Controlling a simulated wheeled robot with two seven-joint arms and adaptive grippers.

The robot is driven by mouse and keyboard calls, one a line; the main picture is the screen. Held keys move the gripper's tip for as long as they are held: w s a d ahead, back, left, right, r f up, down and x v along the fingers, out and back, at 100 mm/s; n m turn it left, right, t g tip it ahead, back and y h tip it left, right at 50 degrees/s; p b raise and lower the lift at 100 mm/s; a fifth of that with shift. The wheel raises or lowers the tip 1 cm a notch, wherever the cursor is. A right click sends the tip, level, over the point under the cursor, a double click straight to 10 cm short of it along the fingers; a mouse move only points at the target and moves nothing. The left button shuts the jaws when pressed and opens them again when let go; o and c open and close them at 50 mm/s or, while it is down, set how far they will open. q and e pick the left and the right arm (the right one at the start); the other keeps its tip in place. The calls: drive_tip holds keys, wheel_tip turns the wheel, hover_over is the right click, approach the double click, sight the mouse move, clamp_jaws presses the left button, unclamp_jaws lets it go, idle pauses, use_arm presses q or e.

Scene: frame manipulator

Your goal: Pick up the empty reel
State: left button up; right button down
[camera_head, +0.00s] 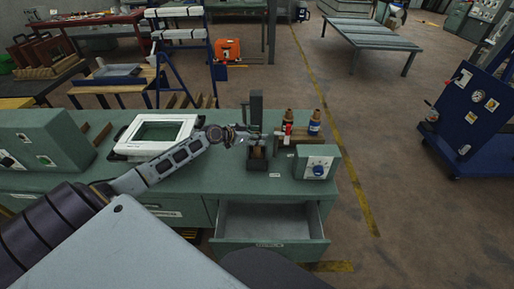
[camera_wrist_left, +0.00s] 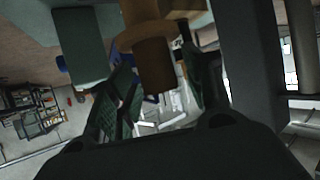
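My left gripper (camera_head: 241,138) reaches in from the left to a dark upright fixture (camera_head: 256,112) on the green workbench. In the left wrist view, a brown cylindrical piece with a wider top (camera_wrist_left: 155,65), apparently the empty reel, lies between the two dark fingers (camera_wrist_left: 163,95). Gaps seem to show between the piece and the fingers, so the gripper looks open around it. In the head view, a small brown part (camera_head: 257,152) shows low in the fixture; the gripper and fixture hide much of it. My right gripper is not in view.
Two reels, one dark and red (camera_head: 288,127) and one blue (camera_head: 314,124), stand on a wooden rack (camera_head: 300,139) right of the fixture. A control box with a blue knob (camera_head: 318,163) stands in front. An open, empty-looking drawer (camera_head: 265,222) juts out below. A white-framed tray (camera_head: 157,137) lies left.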

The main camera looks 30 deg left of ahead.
use_arm(q)
clamp_jaws()
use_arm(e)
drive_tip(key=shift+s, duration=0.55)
use_arm(q)
drive_tip(key=shift+r, duration=0.1)
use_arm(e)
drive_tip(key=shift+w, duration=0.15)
use_arm(q)
drive_tip(key=shift+r, duration=0.9)
wheel_tip(320, 180, up, 7)
drive_tip(key=shift+f, duration=0.1)
drive_tip(key=shift+r, duration=0.6)
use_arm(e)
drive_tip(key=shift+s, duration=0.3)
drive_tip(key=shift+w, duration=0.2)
